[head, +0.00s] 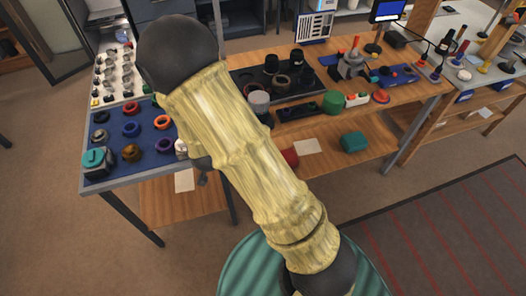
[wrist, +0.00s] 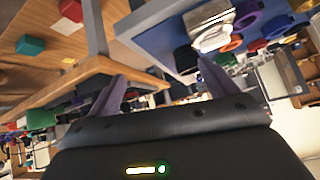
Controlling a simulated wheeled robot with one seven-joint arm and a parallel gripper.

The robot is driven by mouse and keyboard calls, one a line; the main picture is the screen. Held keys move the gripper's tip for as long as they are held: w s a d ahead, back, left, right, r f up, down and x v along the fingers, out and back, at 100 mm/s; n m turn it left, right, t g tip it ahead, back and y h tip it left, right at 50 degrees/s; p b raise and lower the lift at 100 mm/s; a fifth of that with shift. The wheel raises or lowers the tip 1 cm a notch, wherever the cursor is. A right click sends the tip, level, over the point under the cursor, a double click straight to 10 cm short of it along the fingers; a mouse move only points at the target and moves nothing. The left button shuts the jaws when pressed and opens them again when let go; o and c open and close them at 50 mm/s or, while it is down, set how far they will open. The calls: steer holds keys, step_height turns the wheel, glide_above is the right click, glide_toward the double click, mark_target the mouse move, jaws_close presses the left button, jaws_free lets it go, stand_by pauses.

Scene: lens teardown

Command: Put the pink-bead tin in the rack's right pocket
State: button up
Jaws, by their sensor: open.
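I cannot pick out a tin with pink beads for certain in either view. A grey round-topped container (head: 259,100) stands on the wooden bench beside my arm; its contents do not show. A long dark holder (head: 298,112) lies to its right, but I cannot tell whether it is the rack, and no right pocket is clear. My gripper (wrist: 162,72) shows in the wrist view with two purple-grey fingers spread wide and nothing between them. In the head view my arm hides most of the gripper, near the gap between the two tables.
A table with a blue mat (head: 112,121) holds several coloured rings at left. A dark tray (head: 308,88) with black lens parts sits on the wooden bench. A green round item (head: 333,102) stands near its front edge. A teal box (head: 354,141) lies on the lower shelf.

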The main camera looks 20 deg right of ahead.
steer(key=s+d+r+n+g, duration=0.1)
steer(key=s+d+r+g, duration=0.2)
steer(key=s+d+r, duration=0.2)
steer(key=s+d+r+n+g+y, duration=0.1)
steer(key=s+d+r+n+g, duration=0.1)
steer(key=s+d+r, duration=0.4)
steer(key=s+r+g, duration=0.1)
steer(key=s, duration=0.4)
steer(key=shift+s+d+r, duration=0.2)
steer(key=shift+s+r, duration=0.05)
steer(key=shift+s, duration=0.05)
